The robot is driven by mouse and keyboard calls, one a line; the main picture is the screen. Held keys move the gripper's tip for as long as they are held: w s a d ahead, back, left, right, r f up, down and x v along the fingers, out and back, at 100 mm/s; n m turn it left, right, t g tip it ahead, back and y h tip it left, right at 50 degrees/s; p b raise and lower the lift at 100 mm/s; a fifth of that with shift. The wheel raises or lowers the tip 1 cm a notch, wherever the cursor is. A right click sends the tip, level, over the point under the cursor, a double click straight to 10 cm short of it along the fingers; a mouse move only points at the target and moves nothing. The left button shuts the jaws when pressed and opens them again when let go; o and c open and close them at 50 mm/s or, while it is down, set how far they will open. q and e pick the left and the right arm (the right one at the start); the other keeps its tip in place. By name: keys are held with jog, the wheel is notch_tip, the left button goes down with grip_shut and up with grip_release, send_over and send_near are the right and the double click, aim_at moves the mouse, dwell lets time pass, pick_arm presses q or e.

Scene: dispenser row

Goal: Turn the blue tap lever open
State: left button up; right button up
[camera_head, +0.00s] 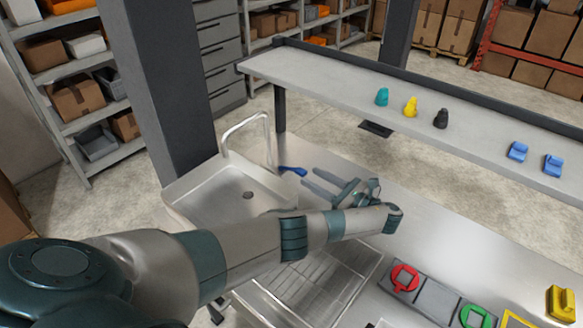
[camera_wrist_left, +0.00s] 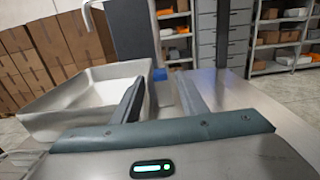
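The blue tap lever (camera_head: 292,171) sits on the steel counter beside the curved tap spout (camera_head: 246,124), at the right edge of the sink. In the left wrist view the blue lever (camera_wrist_left: 160,74) shows small, just beyond the gap between the fingertips. My left gripper (camera_head: 309,177) is open and empty, its two parallel fingers apart and pointing at the lever. In the left wrist view the gripper (camera_wrist_left: 160,80) also has an empty gap between its fingers. The fingertips appear close to the lever but apart from it. My right gripper is not in view.
The steel sink (camera_head: 190,184) lies left of the fingers. A raised shelf (camera_head: 330,80) behind holds small coloured items and two blue clips (camera_head: 517,151). A drain grid (camera_head: 305,293), a red knob (camera_head: 405,278) and a green knob (camera_head: 476,317) are in front.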

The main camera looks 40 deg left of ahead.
aim_at(299, 170)
pick_arm(q)
jog(key=a, duration=0.9)
jog(key=shift+w+a, duration=0.35)
grip_shut()
jog(key=shift+w, duration=0.1)
